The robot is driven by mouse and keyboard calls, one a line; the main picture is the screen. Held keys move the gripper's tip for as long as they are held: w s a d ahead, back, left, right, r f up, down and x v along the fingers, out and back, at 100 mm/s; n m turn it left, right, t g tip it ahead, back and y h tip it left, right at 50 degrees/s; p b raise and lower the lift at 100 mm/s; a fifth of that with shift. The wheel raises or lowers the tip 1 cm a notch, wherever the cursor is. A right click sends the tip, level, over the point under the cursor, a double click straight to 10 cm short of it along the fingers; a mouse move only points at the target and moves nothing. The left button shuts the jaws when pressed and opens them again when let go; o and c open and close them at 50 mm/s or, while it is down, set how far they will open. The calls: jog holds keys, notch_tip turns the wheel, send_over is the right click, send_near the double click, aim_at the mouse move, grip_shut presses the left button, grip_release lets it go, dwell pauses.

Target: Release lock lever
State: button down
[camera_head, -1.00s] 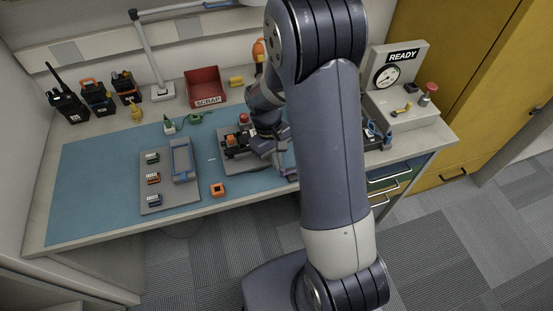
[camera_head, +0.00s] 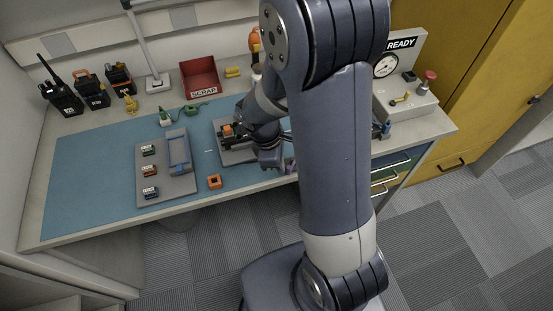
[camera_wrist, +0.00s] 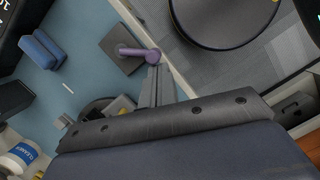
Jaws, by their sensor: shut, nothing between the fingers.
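The lever I take for the lock lever shows as a purple arm with a round end (camera_wrist: 135,52) in the wrist view. It stands at the edge of a grey plate (camera_wrist: 113,60). A small purple part (camera_head: 289,166) shows in the head view, mostly hidden by my arm. My gripper (camera_wrist: 155,62) is shut and empty, with its tips right at the lever's end; I cannot tell whether they touch. In the head view my gripper (camera_head: 272,158) is over the right side of the grey fixture (camera_head: 223,129), which carries a dark device with an orange part (camera_head: 228,131).
A grey tray (camera_head: 183,192) with small coloured modules lies left on the blue mat (camera_head: 85,180). An orange square part (camera_head: 214,181) lies near the front edge. The mat's left side is clear.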

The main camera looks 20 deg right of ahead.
jog(key=shift+s+d+n, duration=0.1)
jog(key=shift+s+n, duration=0.05)
jog(key=shift+n, duration=0.25)
jog(key=shift+w+d, duration=0.35)
jog(key=shift+w, duration=0.4)
jog(key=shift+r, duration=0.1)
jog(key=p+v, duration=0.8)
jog(key=v, duration=0.1)
jog(key=shift+r, duration=0.4)
jog(key=shift+a, duration=0.1)
